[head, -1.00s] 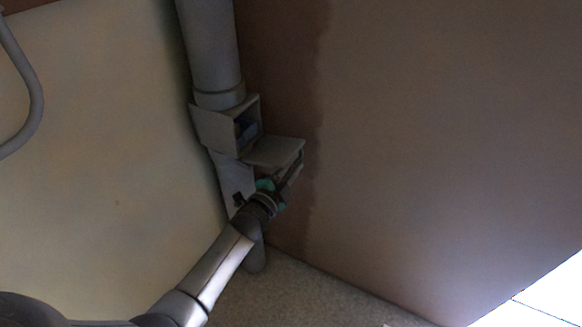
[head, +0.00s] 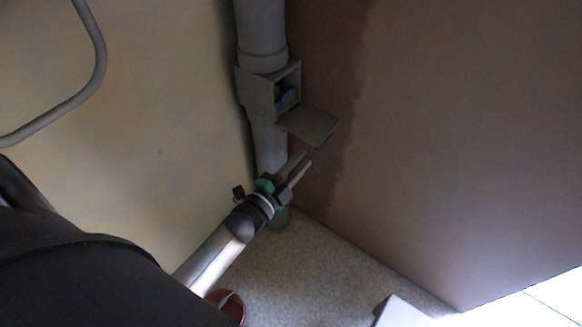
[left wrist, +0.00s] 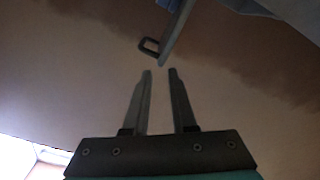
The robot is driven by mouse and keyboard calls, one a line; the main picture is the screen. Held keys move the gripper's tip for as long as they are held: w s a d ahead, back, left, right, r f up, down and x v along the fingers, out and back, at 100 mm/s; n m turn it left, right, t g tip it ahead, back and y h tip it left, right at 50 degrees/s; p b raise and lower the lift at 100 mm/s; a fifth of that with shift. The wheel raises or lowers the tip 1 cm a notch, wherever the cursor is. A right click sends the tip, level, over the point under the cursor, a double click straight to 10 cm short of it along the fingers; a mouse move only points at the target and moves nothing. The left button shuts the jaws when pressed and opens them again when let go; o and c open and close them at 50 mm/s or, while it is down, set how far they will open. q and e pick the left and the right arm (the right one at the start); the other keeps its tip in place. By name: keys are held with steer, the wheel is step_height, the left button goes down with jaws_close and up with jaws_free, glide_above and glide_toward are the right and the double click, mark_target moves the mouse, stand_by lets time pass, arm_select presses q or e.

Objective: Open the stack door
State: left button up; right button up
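The grey stack (head: 262,28) runs down the corner of the walls, with a box-shaped housing (head: 258,92) on it. Its stack door (head: 311,126) hangs open, swung down and outward, and something bluish shows inside the housing. My left gripper (head: 304,159) is just below the door, apart from it, with its two fingers spread and nothing between them. In the left wrist view the open fingers (left wrist: 160,72) point at the door's edge (left wrist: 178,32), which carries a small dark loop handle (left wrist: 149,46). My right gripper does not show.
A curved grey pipe (head: 100,60) is on the left wall. A reddish round container (head: 229,303) stands on the speckled floor (head: 300,262), partly hidden by my arm. A pale object (head: 400,312) is at the bottom edge. The right wall has a damp-looking darker band.

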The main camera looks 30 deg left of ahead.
arm_select(q)
steer(key=shift+s+a, duration=0.15)
steer(key=shift+s, duration=0.7)
steer(key=shift+s+a, duration=0.1)
steer(key=shift+s, duration=0.75)
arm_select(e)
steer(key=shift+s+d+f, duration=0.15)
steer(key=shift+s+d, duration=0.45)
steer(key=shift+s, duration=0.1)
arm_select(q)
steer(key=shift+c, duration=0.4)
